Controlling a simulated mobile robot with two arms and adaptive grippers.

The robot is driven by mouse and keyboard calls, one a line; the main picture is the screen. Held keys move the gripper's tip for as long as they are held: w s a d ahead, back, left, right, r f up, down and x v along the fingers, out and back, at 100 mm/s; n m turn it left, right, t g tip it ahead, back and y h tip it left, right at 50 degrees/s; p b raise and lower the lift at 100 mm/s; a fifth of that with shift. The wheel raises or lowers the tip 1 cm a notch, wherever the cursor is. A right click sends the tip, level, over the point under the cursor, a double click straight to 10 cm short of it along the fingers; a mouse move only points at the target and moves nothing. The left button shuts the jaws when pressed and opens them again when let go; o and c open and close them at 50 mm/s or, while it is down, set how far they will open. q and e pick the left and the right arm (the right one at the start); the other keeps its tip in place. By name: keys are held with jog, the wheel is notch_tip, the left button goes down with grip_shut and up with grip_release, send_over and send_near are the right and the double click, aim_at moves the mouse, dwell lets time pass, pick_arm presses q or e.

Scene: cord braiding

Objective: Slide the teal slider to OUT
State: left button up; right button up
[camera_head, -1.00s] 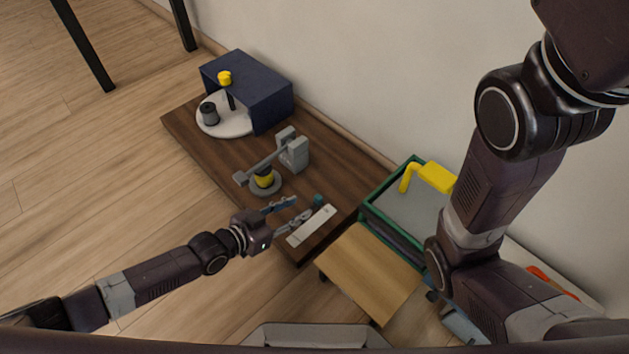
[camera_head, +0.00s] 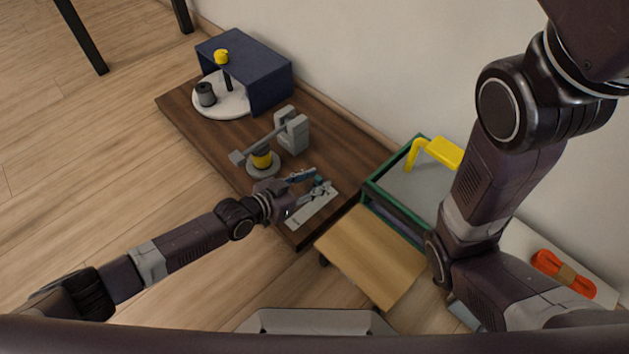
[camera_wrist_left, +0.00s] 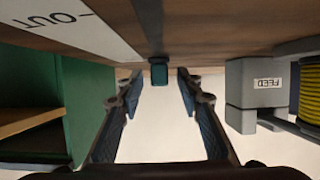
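The teal slider (camera_wrist_left: 159,72) shows in the left wrist view at the top middle, between the two open fingers and ahead of them. In the head view the slider (camera_head: 319,180) is a small teal patch by the fingertips, partly covered by them. A white strip (camera_head: 312,208) lies beside it on the dark wooden board; in the left wrist view the strip (camera_wrist_left: 72,24) carries the word OUT. My left gripper (camera_head: 318,181) is open with its fingers around or just short of the slider; contact cannot be told. My right gripper is out of view.
A grey device (camera_head: 292,132) labelled FEED with a yellow spool (camera_head: 261,157) stands beside the gripper. A green-framed bin (camera_head: 398,213) and a light wooden panel (camera_head: 371,258) are on the other side. A navy box (camera_head: 262,72) stands at the far end.

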pick_arm(q)
grip_shut()
jog(key=s+a+p, duration=0.5)
jog(key=s+a, duration=0.3)
jog(key=shift+s+a, duration=0.2)
jog(key=shift+o, duration=0.2)
grip_release()
